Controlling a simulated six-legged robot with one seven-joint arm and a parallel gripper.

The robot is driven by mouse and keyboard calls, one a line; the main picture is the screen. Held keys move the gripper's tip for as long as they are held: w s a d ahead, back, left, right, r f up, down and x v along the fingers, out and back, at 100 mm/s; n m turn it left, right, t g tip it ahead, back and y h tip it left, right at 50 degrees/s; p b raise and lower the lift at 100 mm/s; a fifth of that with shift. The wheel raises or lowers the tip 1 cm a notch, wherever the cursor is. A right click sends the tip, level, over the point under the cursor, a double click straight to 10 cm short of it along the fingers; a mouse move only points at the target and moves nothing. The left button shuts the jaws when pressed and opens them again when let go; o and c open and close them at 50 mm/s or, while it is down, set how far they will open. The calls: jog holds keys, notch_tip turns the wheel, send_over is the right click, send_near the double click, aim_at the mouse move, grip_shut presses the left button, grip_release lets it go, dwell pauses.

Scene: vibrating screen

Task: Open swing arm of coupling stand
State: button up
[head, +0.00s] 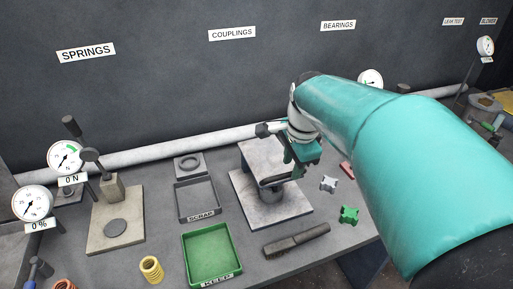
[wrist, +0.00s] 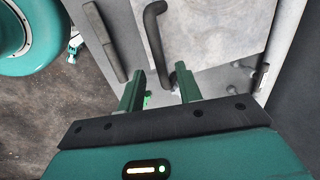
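The coupling stand (head: 240,205) is a grey base plate with an upright block, at the middle of the table in the head view, under the COUPLINGS sign. A dark cylindrical part sits on it, partly hidden by my gripper. My gripper (head: 283,178) is over the stand. In the wrist view my gripper (wrist: 160,72) is open, its two green fingers apart. A dark curved handle (wrist: 155,35) on a pale grey plate lies ahead of the fingers, its lower end showing between them. I cannot tell whether the fingers touch it. The swing arm's outline is not clear.
A SCRAP tray (head: 181,205) and a green KEEP tray (head: 187,243) stand left of the stand. A dark brush-like tool (head: 297,240) lies in front. A white spider (head: 329,184), a green spider (head: 349,215) and a red piece (head: 347,170) lie to the right. A pipe (head: 150,152) runs behind.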

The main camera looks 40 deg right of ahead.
jog(key=shift+w+f, duration=0.2)
jog(key=shift+f, duration=0.85)
jog(key=shift+c, duration=0.4)
grip_shut()
jog(key=shift+w+r, duration=0.1)
jog(key=shift+r, duration=0.1)
